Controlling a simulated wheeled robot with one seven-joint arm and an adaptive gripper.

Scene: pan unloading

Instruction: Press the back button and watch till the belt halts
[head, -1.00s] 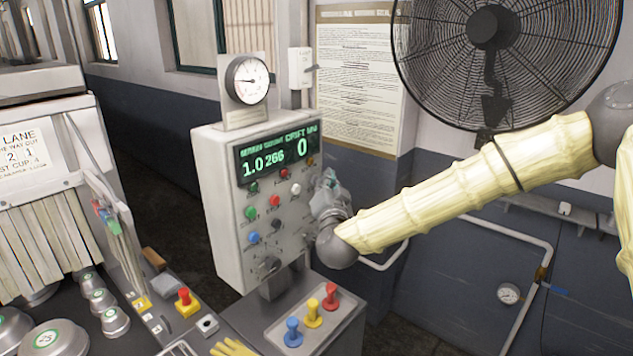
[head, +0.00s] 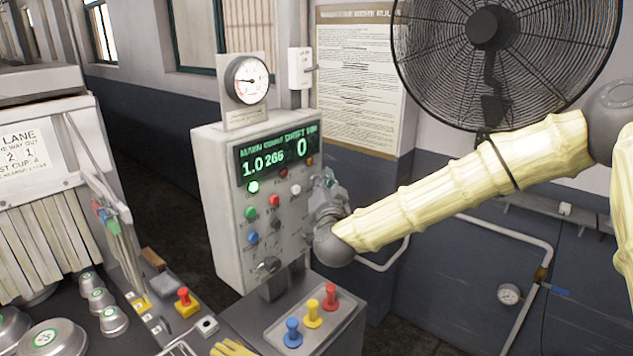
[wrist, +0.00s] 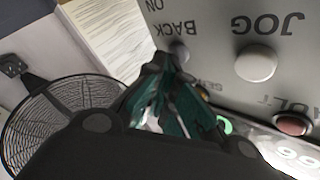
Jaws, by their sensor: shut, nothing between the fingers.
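The grey control panel (head: 222,215) stands in the middle of the head view, with a lit display and several coloured buttons. In the wrist view, which is turned upside down, the grey back button (wrist: 180,52) sits beside its BACK label. The closed fingertips of my gripper (wrist: 170,62) are right at this button and partly overlap it; I cannot tell whether they press it. In the head view my gripper (head: 326,188) is at the panel's right side and hides the back button. The belt's motion cannot be made out.
The white jog button (wrist: 255,64) and a dark red button (wrist: 292,124) are near my fingers. A green lamp (head: 253,187) glows on the panel. A fan (head: 490,60) stands behind my arm. Coloured knobs (head: 313,312) stand below the panel.

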